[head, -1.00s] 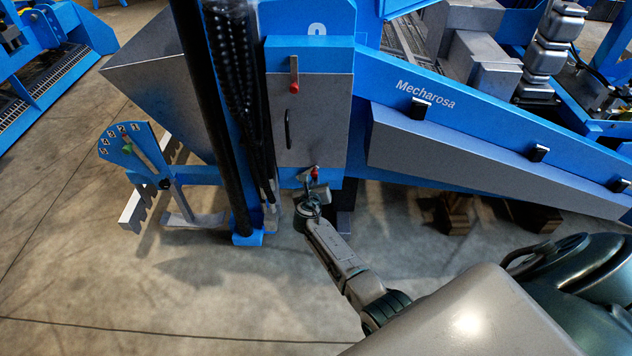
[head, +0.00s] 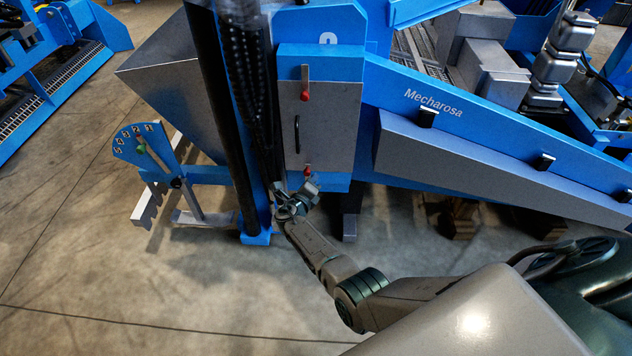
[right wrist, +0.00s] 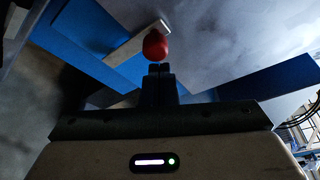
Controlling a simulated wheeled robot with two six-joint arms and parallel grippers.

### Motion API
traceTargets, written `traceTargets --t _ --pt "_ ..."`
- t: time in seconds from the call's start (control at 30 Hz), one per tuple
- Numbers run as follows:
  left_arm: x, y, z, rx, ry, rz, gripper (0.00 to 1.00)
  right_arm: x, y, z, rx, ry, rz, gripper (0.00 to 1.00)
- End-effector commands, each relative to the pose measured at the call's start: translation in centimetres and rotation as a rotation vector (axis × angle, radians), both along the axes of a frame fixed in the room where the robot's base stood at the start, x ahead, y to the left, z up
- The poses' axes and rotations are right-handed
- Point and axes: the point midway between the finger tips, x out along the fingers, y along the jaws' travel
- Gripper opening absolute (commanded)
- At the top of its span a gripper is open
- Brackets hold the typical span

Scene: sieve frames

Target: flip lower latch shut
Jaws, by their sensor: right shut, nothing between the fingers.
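The lower latch, with its red knob (head: 307,170), is at the bottom of the grey door (head: 340,125). The knob is almost directly below the upper latch's knob; the lower lever's exact angle is hard to tell in the head view. My right gripper (head: 311,187) is just below the lower knob, shut and empty. In the right wrist view the shut fingertips (right wrist: 160,68) are close to the red knob (right wrist: 155,45), which sits by the upper end of a slanted pale lever (right wrist: 136,43). Contact cannot be told. My left gripper is out of view.
The upper latch (head: 305,80) hangs vertically with its red knob at the bottom. A black handle (head: 297,134) is on the door. A black post (head: 228,130) and hoses stand left of the door. A blue numbered scale plate (head: 143,146) stands farther left. Floor in front is clear.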

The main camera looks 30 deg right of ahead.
Motion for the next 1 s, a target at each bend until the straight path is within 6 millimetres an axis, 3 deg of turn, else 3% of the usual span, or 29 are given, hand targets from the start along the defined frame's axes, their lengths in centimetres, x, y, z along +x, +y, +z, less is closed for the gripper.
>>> traceTargets --t 0.83,1.0 --pt "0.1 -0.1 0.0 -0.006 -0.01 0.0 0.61 0.3 0.6 0.2 -0.098 0.059 0.0 0.0" --pt "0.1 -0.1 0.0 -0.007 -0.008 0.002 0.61 0.0 -0.7 -0.2 -0.1 0.06 -0.002 0.0"
